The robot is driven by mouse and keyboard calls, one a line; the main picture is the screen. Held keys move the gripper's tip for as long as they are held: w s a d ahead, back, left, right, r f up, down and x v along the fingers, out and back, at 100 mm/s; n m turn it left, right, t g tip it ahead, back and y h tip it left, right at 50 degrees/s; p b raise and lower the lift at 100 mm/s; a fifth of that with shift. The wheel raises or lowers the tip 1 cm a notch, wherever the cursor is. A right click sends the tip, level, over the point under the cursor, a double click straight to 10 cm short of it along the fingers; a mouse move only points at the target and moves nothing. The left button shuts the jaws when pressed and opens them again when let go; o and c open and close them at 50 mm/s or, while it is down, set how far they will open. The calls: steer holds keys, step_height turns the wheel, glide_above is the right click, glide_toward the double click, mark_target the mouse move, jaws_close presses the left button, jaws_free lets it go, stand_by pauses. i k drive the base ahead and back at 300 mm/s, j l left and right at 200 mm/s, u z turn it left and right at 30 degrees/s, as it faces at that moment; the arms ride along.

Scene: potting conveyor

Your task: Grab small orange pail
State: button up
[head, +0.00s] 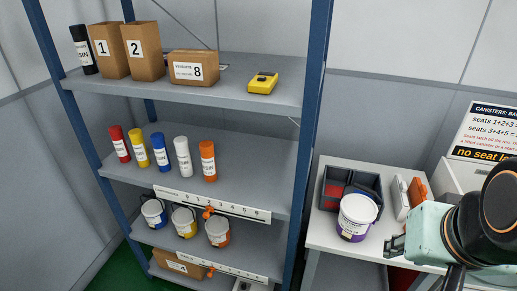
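The small orange pail (218,238) stands upright on the lower shelf, right-most of three pails. It has a pale lid and an orange lower band, with its body partly in shade. My gripper (393,249) is at the right, by the side table and well to the right of the pail. Only its dark tip shows past my arm, small and partly hidden, so I cannot tell whether it is open or shut.
A blue pail (153,214) and a yellow pail (184,222) stand left of the orange one. A numbered rail (238,210) runs above them. A blue rack post (307,150) separates the shelves from the side table (324,232), which holds a purple-banded pail (356,218).

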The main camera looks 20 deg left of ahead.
mark_target(218, 228)
steer(key=u, duration=1.35)
steer(key=i+l, duration=0.1)
steer(key=i, duration=0.2)
steer(key=i+l, duration=0.1)
steer(key=i, duration=0.2)
steer(key=i+l+u, duration=0.1)
steer(key=u, duration=0.2)
steer(key=i+l+u, duration=0.15)
steer(key=i+u, duration=0.2)
steer(key=k, duration=0.05)
